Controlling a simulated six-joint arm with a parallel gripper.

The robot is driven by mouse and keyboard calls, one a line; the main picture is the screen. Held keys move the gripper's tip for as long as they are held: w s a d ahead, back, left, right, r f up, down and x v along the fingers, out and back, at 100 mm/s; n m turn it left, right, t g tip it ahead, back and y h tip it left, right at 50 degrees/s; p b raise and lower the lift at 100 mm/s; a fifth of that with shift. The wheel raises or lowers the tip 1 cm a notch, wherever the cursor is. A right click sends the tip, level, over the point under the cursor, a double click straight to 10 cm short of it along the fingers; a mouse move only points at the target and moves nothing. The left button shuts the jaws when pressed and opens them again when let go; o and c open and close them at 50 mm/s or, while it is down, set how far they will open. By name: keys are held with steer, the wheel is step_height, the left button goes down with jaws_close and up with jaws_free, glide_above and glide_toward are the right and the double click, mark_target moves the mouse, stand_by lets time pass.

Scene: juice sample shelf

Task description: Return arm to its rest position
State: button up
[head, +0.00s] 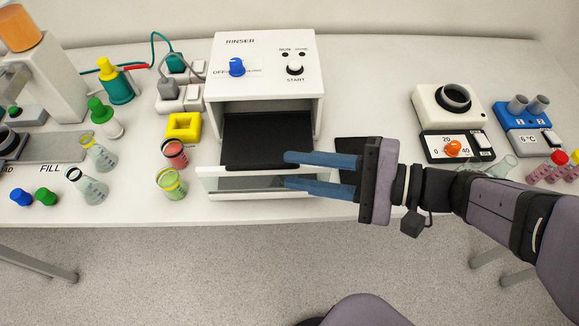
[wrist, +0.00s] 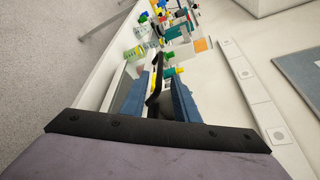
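My gripper (head: 287,170) has two blue fingers that stand apart with a gap between them. It reaches in from the right in front of the rinser (head: 265,65). One finger lies over the dark opening and the other over the front panel (head: 222,184), near its right end. I cannot tell whether either finger touches the panel. In the wrist view, the fingers (wrist: 155,92) are also apart, with a dark bar (wrist: 154,82) seen between them.
Flasks (head: 88,187) and cups (head: 171,183) stand left of the rinser. A dark pad (head: 352,147) lies behind my gripper. A dial unit (head: 455,148), blue block (head: 527,115) and red-filled tubes (head: 548,165) stand at the right. The floor in front is open, with a chair (head: 360,310).

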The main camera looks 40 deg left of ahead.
steer(key=shift+d, duration=0.15)
stand_by(0.3)
steer(key=w+d+f+t+h+p, duration=0.25)
steer(key=d+f+h, duration=0.75)
steer(key=d, duration=0.8)
steer(key=w+d+f+t+h, duration=0.2)
steer(key=w+d+f, duration=0.1)
steer(key=d, duration=0.5)
steer(key=w+d+f+n+t+h, duration=0.1)
steer(key=w+d+f+t+h, duration=0.1)
steer(key=d, duration=0.6)
steer(key=shift+w+d+f, duration=0.3)
steer(key=shift+w+f, duration=0.2)
steer(key=shift+w, duration=0.15)
